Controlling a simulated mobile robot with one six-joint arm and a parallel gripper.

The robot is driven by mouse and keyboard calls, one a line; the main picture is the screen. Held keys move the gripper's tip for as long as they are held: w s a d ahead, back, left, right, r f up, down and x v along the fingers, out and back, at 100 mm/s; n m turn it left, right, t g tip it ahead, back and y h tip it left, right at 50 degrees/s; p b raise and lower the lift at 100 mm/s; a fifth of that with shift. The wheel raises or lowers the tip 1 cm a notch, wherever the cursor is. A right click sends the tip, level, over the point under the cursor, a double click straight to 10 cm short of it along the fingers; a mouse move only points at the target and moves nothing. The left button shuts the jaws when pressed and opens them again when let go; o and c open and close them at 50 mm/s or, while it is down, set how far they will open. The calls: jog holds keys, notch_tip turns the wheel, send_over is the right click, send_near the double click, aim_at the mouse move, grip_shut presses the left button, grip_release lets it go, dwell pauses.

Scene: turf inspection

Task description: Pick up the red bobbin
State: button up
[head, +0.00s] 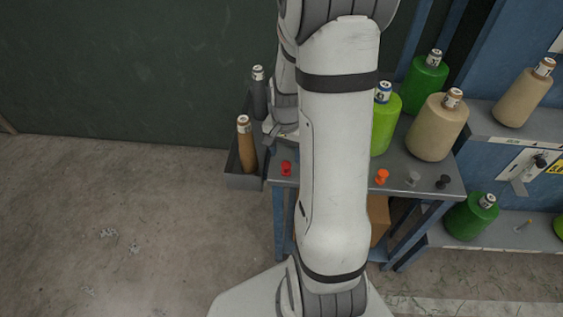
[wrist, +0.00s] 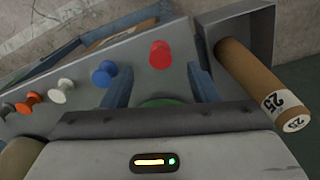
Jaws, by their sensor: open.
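The red bobbin (head: 286,168) stands on the grey table top near its front left edge, just left of my arm. In the wrist view the red bobbin (wrist: 160,54) is ahead of my gripper (wrist: 162,78), roughly centred between the two blue-grey fingers. The fingers are apart with nothing held between them, and the bobbin looks a little beyond their tips. In the head view my arm hides most of the gripper and the middle of the table.
A blue bobbin (wrist: 104,74) is left of the red one, with white (wrist: 62,91) and orange (wrist: 28,102) ones further along. A grey bin (head: 243,181) with a brown cone (head: 246,145) adjoins the table. Large green (head: 428,80) and beige (head: 437,128) cones stand at the back right.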

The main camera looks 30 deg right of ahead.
aim_at(286, 165)
jog(key=f, duration=0.7)
jog(key=shift+w+d+f, duration=0.1)
jog(key=shift+w+d, duration=0.1)
jog(key=shift+w, duration=0.05)
jog(key=c, duration=1)
jog(key=shift+c, duration=0.2)
